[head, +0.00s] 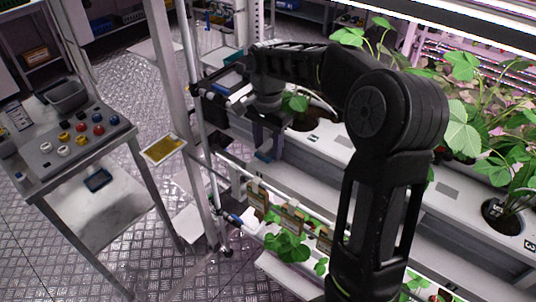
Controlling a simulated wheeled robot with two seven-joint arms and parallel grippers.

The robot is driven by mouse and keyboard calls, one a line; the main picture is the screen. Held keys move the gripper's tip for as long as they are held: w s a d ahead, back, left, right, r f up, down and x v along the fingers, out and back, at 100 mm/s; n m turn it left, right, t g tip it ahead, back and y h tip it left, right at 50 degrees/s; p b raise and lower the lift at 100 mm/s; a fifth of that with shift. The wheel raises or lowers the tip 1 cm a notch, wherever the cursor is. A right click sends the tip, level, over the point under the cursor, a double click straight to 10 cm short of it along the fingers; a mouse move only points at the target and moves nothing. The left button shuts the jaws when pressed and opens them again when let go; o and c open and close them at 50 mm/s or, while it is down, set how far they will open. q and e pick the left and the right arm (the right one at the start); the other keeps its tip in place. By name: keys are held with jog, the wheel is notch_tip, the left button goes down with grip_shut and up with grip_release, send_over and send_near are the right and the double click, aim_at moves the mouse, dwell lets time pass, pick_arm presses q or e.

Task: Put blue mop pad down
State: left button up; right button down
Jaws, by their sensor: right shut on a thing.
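My right arm reaches across from the right, and its gripper (268,138) points down over the white rack gutter near its left end. The gripper is shut on a small blue thing, which I take to be the blue mop pad (264,156). Only a bit of it shows at the fingertips. The fingers and wrist hide most of it, and I cannot tell whether it touches the rack. My left gripper is not in view.
Leafy plants (290,246) grow along the rack's gutters (320,148), close to my right arm. A metal stand with a button panel (74,140) is at the left. A yellow card (163,150) sits beside the rack's post. Metal floor shows between stand and rack.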

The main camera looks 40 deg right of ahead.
aim_at(268, 156)
jog(key=shift+f, duration=1.9)
jog(key=shift+f, duration=0.2)
jog(key=c, duration=0.7)
grip_release()
jog(key=shift+r, duration=0.1)
jog(key=shift+c, duration=0.2)
notch_tip(268, 156, up, 12)
jog(key=shift+r+p, duration=0.2)
jog(key=shift+p, duration=0.45)
jog(key=shift+f, duration=0.1)
